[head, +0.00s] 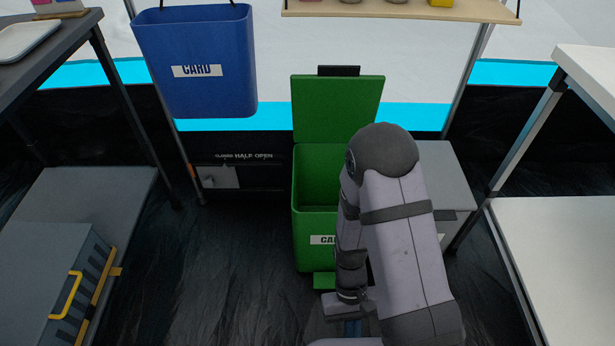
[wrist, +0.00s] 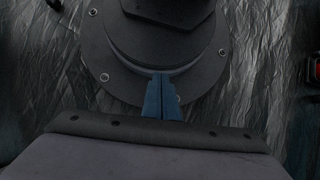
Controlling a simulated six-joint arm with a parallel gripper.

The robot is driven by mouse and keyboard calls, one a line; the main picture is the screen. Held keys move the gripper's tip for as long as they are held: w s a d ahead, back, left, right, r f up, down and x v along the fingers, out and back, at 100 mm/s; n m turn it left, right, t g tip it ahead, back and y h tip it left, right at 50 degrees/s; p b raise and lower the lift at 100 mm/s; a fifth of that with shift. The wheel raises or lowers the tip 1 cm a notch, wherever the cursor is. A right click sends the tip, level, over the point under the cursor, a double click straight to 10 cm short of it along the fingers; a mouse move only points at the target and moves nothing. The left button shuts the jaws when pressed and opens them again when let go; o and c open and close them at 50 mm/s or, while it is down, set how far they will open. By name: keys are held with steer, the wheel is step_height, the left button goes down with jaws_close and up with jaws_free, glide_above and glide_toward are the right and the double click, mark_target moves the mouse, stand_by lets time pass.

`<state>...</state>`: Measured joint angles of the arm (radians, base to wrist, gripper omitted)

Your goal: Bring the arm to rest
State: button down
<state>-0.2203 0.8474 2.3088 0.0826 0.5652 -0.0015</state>
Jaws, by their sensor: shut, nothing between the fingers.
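My gripper shows in the wrist view (wrist: 162,84) with its two blue fingers closed together and nothing between them. It points at a round dark grey flange of my own body, with a grey link of mine below it. In the head view my arm is folded, with its elbow up in front of the green bin. My gripper is low in that view (head: 350,328), near the bottom edge, and mostly hidden by my arm.
A green bin (head: 312,225) with its lid (head: 337,108) raised stands just beyond my arm. A blue CARD bin (head: 195,60) hangs at the back left. A grey case (head: 50,290) lies at left. A white table (head: 590,75) stands at right. The dark floor (head: 215,260) at left is clear.

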steer(key=w+d+r+m+t+p, duration=0.1)
steer(key=w+r+t+p, duration=0.3)
steer(key=r, duration=0.7)
steer(key=w+d+r+y+p, duration=0.15)
steer(key=r+p, duration=0.35)
steer(key=r, duration=0.6)
steer(key=w+d+r+m+t+h+p, duration=0.1)
steer(key=w+d+r+t+p, duration=0.3)
steer(key=r, duration=0.8)
step_height(320, 180, up, 36)
steer(key=a+g+p, duration=0.1)
steer(key=a+p, duration=0.1)
steer(key=p, duration=3.6)
steer(key=shift+s+a+r, duration=0.2)
steer(key=shift+s, duration=0.25)
